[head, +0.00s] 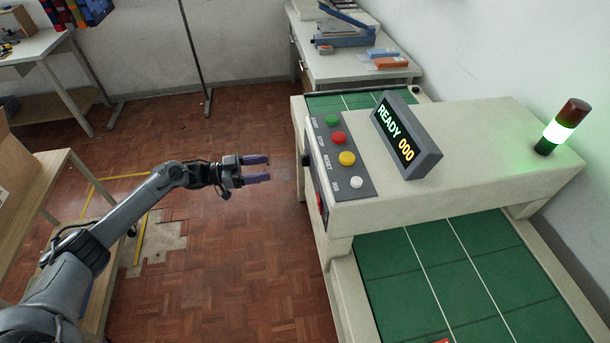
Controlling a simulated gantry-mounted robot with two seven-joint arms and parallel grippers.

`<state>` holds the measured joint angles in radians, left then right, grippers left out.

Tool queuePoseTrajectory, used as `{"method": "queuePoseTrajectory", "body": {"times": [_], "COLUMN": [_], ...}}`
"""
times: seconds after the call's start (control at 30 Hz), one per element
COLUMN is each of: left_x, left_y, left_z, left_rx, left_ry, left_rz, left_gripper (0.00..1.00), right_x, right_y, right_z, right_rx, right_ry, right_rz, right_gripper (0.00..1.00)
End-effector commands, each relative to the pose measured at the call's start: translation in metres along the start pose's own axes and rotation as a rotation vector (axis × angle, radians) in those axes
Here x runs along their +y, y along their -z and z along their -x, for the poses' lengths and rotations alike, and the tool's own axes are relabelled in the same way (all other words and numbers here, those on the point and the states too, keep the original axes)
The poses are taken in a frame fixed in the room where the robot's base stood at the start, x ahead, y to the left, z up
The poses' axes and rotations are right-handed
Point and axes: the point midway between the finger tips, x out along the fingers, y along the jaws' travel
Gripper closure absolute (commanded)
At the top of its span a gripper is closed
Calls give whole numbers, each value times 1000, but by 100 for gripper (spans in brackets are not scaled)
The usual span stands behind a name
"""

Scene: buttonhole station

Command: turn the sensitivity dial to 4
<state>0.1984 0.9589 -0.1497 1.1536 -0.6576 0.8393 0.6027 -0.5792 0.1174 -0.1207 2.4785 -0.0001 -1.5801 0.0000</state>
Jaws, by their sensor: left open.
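The machine (470,150) is a cream housing standing over a green bed. Its dark button panel (345,172) has green, red, yellow and white buttons, and its left side face is seen almost edge-on. A small dark part (306,160) sticks out of that side face; I cannot tell whether it is the sensitivity dial, and no dial numbers are readable. The display (405,136) reads READY 000. My left gripper (268,168) is open and empty, left of the side face and apart from it, fingers pointing right. My right gripper is not in view.
The green bed (470,275) with white lines runs below the housing. A signal light (562,127) glows green at the right. A wooden table (45,200) stands at the left, and a bench (350,65) is at the back. Open parquet floor lies around my left gripper.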

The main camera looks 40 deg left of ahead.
Motion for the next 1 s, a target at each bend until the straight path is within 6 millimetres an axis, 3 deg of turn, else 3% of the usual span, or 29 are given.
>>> {"method": "queuePoseTrajectory", "body": {"times": [0.27, 0.7, 1.0], "left_x": [-5, -4, -4], "left_y": [4, 5, 5], "left_z": [-20, -89, -111], "left_rx": [17, 18, 15], "left_ry": [0, 0, 0], "left_rz": [-17, -17, -17], "left_gripper": [34, 34, 34], "right_x": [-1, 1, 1], "right_y": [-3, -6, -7], "right_z": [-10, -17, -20], "right_rx": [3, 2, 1], "right_ry": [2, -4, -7], "right_rz": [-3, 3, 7], "right_gripper": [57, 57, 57]}}
